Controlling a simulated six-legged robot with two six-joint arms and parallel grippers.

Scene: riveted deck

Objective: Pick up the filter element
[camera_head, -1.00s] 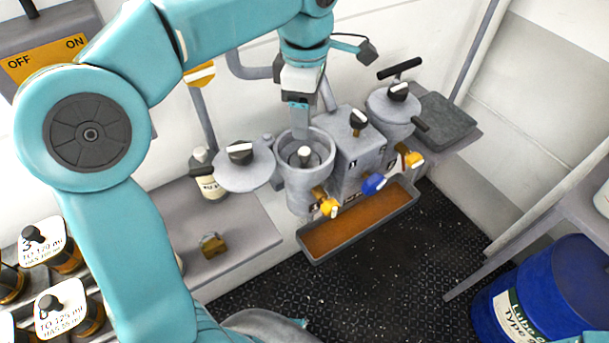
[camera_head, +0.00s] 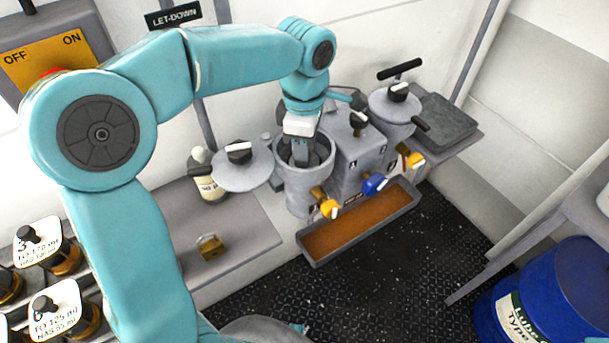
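The open grey filter housing (camera_head: 305,190) stands in the middle, with its round lid (camera_head: 240,172) swung out to the left. My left gripper (camera_head: 300,158) reaches straight down into the housing's mouth. The filter element inside is hidden by the gripper and the rim. The fingertips are too small and dark to tell whether they are apart or shut on the element's top. My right gripper is not in view.
A second lidded housing (camera_head: 392,112), a valve block (camera_head: 360,160) and yellow and blue valve handles (camera_head: 375,184) crowd the right. A tray of brown liquid (camera_head: 350,235) lies in front. A bottle (camera_head: 208,178) and a small brass-coloured block (camera_head: 210,247) are on the left shelf (camera_head: 240,235).

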